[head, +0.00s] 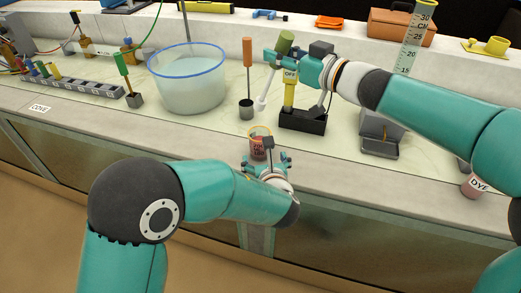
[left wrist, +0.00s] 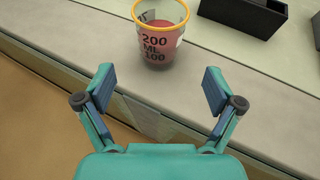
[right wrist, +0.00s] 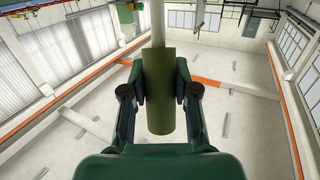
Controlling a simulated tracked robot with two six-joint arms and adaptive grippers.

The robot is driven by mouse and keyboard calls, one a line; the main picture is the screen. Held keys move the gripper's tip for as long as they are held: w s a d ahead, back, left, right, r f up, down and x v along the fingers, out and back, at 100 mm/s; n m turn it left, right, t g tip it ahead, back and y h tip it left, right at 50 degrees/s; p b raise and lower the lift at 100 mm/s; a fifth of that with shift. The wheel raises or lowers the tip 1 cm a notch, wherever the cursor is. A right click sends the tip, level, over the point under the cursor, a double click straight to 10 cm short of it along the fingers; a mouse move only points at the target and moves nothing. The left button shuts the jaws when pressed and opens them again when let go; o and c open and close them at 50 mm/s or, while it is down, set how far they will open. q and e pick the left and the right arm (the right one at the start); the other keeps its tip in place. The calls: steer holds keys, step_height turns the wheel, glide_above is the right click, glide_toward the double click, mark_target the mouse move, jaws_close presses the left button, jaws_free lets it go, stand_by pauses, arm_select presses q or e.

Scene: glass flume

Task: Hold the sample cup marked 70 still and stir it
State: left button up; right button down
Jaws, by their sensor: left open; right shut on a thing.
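A clear sample cup (head: 258,148) with an orange rim and reddish contents stands upright near the bench's front edge. The left wrist view shows the cup (left wrist: 160,50) with 200 ML and 100 on its side; a white label is partly visible, its number unreadable. My left gripper (left wrist: 158,90) is open, its fingers spread just short of the cup, not around it. My right gripper (head: 286,50) is shut on an olive-green handle (right wrist: 160,95). A pale rod with a thicker white end (head: 262,102) slants down from it, above the bench and apart from the cup.
A black holder (head: 303,121) with a yellow part marked OFF stands right behind the cup. An orange-handled tool (head: 247,70) stands in a dark pot. A large blue-rimmed basin (head: 188,85) is behind left. A DYE cup (head: 472,188) stands at right.

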mark_target(260, 146)
arm_select(q)
steer(key=x, duration=1)
steer(key=shift+w+a+f, duration=0.1)
steer(key=shift+w+f, duration=0.05)
steer(key=c, duration=1.2)
steer(key=shift+c, duration=0.2)
